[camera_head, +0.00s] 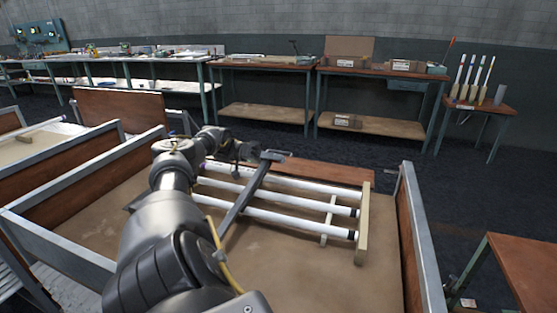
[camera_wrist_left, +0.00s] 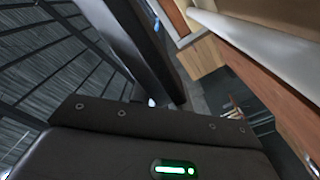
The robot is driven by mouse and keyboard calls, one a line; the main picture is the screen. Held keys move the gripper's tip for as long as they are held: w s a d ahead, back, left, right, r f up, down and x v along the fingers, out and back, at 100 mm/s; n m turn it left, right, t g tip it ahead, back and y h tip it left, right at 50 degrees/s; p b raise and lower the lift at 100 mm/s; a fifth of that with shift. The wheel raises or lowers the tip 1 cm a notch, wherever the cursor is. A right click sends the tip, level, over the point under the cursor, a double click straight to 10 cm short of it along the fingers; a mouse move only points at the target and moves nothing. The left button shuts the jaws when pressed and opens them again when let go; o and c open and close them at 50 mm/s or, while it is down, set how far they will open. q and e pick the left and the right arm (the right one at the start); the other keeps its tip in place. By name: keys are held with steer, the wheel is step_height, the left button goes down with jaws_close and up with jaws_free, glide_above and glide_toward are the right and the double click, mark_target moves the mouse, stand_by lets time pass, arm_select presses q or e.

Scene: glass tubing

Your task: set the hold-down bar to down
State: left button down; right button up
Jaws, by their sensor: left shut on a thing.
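The hold-down bar (camera_head: 248,192) is a long dark bar running slantwise over several white glass tubes (camera_head: 312,199) on a wooden rack (camera_head: 362,225). Its far end carries a short crosspiece (camera_head: 273,155). I cannot tell whether the bar touches the tubes. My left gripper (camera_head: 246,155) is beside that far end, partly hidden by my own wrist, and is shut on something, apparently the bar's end. In the left wrist view a dark bar-like part (camera_wrist_left: 145,40) rises beyond the gripper body, and a white tube (camera_wrist_left: 260,45) shows at right. My right gripper is out of view.
The rack stands on a brown bench top (camera_head: 300,270) with a raised grey-edged side (camera_head: 418,225) at right. Workbenches with boxes (camera_head: 348,60) line the back wall. A small table (camera_head: 480,105) at right holds upright rods. Dark floor lies between.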

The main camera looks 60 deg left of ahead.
arm_select(q)
steer(key=shift+d+f, duration=0.15)
steer(key=c, duration=1.7)
jaws_free()
steer(key=shift+s, duration=0.1)
steer(key=o, duration=0.3)
steer(key=shift+s+d+r, duration=0.15)
steer(key=shift+s+r, duration=0.15)
steer(key=shift+r, duration=0.1)
steer(key=shift+w+f, duration=0.1)
steer(key=shift+w, duration=0.1)
